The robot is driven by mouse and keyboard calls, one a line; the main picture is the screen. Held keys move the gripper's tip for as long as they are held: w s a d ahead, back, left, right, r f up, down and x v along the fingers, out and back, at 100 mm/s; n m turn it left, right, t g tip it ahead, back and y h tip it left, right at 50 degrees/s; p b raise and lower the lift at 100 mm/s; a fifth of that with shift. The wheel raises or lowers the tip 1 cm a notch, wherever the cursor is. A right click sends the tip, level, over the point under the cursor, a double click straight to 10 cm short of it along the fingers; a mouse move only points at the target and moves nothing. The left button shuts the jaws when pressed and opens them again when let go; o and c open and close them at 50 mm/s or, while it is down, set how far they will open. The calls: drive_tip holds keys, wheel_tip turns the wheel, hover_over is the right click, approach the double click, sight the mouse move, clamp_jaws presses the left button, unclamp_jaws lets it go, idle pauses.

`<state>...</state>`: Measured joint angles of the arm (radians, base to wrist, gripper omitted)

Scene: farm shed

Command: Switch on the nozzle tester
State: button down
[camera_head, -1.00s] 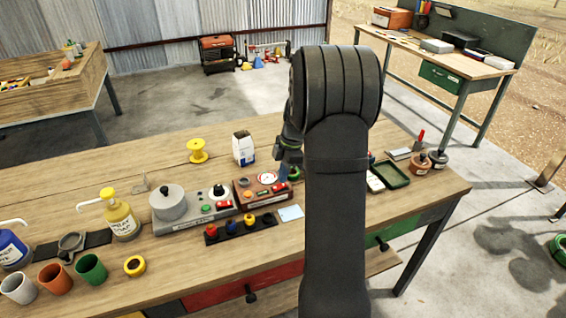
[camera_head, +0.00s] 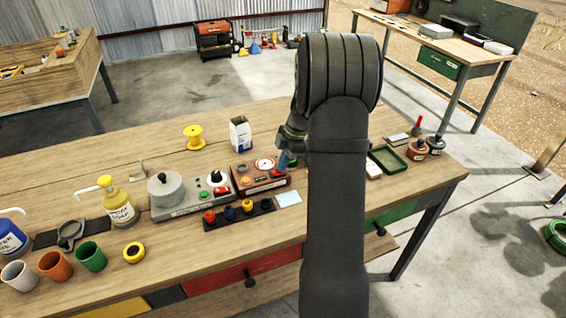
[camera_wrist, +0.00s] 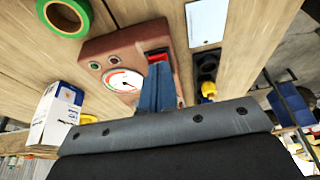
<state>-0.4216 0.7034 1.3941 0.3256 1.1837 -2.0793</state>
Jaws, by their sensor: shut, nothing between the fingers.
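A reddish-brown box with a round white gauge (camera_head: 246,172), which looks like the nozzle tester, stands on the bench just left of my arm. It also fills the middle of the wrist view (camera_wrist: 95,50). A red switch (camera_wrist: 157,52) sits on its top near the edge. My gripper (camera_wrist: 158,68) is shut and empty, with its blue fingertips right at this switch, partly covering it. I cannot tell whether they touch it, or which way the switch is tipped. In the head view my gripper (camera_head: 284,161) shows beside the gauge, partly hidden by my arm.
A grey device (camera_head: 180,208) with a knob and red switch adjoins the box on the left. A black rack (camera_head: 228,221) of coloured nozzles and a pale card (camera_head: 289,198) lie in front. A white-blue carton (camera_head: 240,135) and green tape roll (camera_wrist: 62,15) are close by.

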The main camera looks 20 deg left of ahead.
drive_tip(key=shift+s+a, duration=0.1)
drive_tip(key=shift+s+a+r, duration=0.25)
drive_tip(key=shift+s+a, duration=0.15)
drive_tip(key=shift+r, duration=0.15)
drive_tip(key=v, duration=0.4)
drive_tip(key=shift+s+a+r, duration=0.1)
drive_tip(key=shift+a+r, duration=0.05)
drive_tip(key=w+d+r, duration=0.3)
drive_tip(key=d+r, duration=0.1)
drive_tip(key=r, duration=0.4)
drive_tip(key=shift+w, duration=0.4)
drive_tip(key=shift+a+f, duration=0.1)
drive_tip(key=shift+f, duration=0.05)
